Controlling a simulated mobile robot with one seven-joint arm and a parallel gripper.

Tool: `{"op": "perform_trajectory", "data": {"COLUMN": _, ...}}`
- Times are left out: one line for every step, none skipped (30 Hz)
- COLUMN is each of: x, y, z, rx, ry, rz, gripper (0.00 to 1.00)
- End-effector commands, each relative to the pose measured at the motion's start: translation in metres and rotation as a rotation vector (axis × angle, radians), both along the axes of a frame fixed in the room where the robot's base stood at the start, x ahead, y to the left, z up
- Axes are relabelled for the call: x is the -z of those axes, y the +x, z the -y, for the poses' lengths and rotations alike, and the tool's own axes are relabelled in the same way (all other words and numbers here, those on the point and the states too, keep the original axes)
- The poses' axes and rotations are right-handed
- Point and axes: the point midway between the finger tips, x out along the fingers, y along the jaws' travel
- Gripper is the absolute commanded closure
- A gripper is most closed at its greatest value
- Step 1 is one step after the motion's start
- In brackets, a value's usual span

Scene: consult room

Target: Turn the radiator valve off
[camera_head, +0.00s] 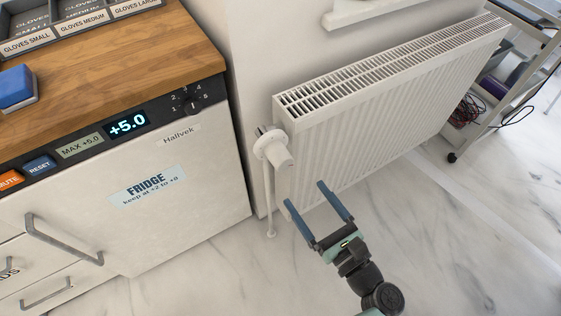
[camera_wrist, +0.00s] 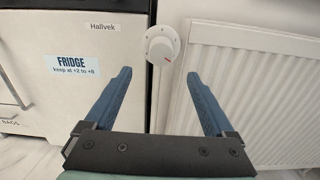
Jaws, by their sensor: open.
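The white radiator valve (camera_head: 274,148) sticks out at the near left end of the white radiator (camera_head: 400,95), with a pipe running down to the floor. In the wrist view the valve (camera_wrist: 162,45) shows as a round knob with a red mark at its lower middle; its other markings are too small to read. My gripper (camera_head: 305,195) is open and empty, its blue fingers apart. In the head view the fingertips are below and to the right of the knob. In the wrist view the knob lies beyond the gap between the fingertips (camera_wrist: 158,72), not touching them.
A white fridge (camera_head: 145,215) with a wooden top stands left of the valve, leaving a narrow gap. A wheeled cart (camera_head: 485,110) with cables stands beyond the radiator's far end. The marble floor (camera_head: 450,250) in front of the radiator is clear.

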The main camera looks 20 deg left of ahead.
Motion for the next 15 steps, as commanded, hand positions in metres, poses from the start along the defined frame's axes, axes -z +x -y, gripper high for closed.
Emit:
{"op": "perform_trajectory", "data": {"x": -0.001, "y": 0.005, "z": -0.008, "rx": -0.005, "ry": -0.001, "rz": 0.003, "gripper": 0.11}}
{"op": "perform_trajectory", "data": {"x": -0.001, "y": 0.008, "z": -0.012, "rx": -0.006, "ry": -0.002, "rz": 0.004, "gripper": 0.11}}
{"op": "perform_trajectory", "data": {"x": -0.001, "y": 0.013, "z": -0.018, "rx": -0.006, "ry": -0.002, "rz": 0.005, "gripper": 0.11}}
{"op": "perform_trajectory", "data": {"x": -0.001, "y": 0.017, "z": -0.023, "rx": -0.005, "ry": -0.003, "rz": 0.005, "gripper": 0.11}}
{"op": "perform_trajectory", "data": {"x": -0.001, "y": 0.021, "z": -0.028, "rx": -0.007, "ry": -0.003, "rz": 0.005, "gripper": 0.11}}
{"op": "perform_trajectory", "data": {"x": -0.001, "y": 0.026, "z": -0.035, "rx": -0.006, "ry": -0.003, "rz": 0.006, "gripper": 0.11}}
{"op": "perform_trajectory", "data": {"x": -0.001, "y": 0.031, "z": -0.04, "rx": -0.006, "ry": -0.003, "rz": 0.006, "gripper": 0.11}}
{"op": "perform_trajectory", "data": {"x": 0.0, "y": 0.035, "z": -0.046, "rx": -0.006, "ry": -0.004, "rz": 0.006, "gripper": 0.11}}
{"op": "perform_trajectory", "data": {"x": 0.0, "y": 0.04, "z": -0.052, "rx": -0.005, "ry": -0.004, "rz": 0.006, "gripper": 0.11}}
{"op": "perform_trajectory", "data": {"x": -0.001, "y": 0.044, "z": -0.057, "rx": -0.006, "ry": -0.005, "rz": 0.006, "gripper": 0.11}}
{"op": "perform_trajectory", "data": {"x": -0.001, "y": 0.047, "z": -0.061, "rx": -0.005, "ry": -0.006, "rz": 0.007, "gripper": 0.11}}
{"op": "perform_trajectory", "data": {"x": -0.001, "y": 0.052, "z": -0.067, "rx": -0.005, "ry": -0.005, "rz": 0.006, "gripper": 0.11}}
{"op": "perform_trajectory", "data": {"x": -0.001, "y": 0.055, "z": -0.071, "rx": -0.004, "ry": -0.006, "rz": 0.007, "gripper": 0.11}}
{"op": "perform_trajectory", "data": {"x": -0.001, "y": 0.058, "z": -0.075, "rx": -0.005, "ry": -0.006, "rz": 0.007, "gripper": 0.11}}
{"op": "perform_trajectory", "data": {"x": -0.001, "y": 0.061, "z": -0.079, "rx": -0.004, "ry": -0.006, "rz": 0.007, "gripper": 0.11}}
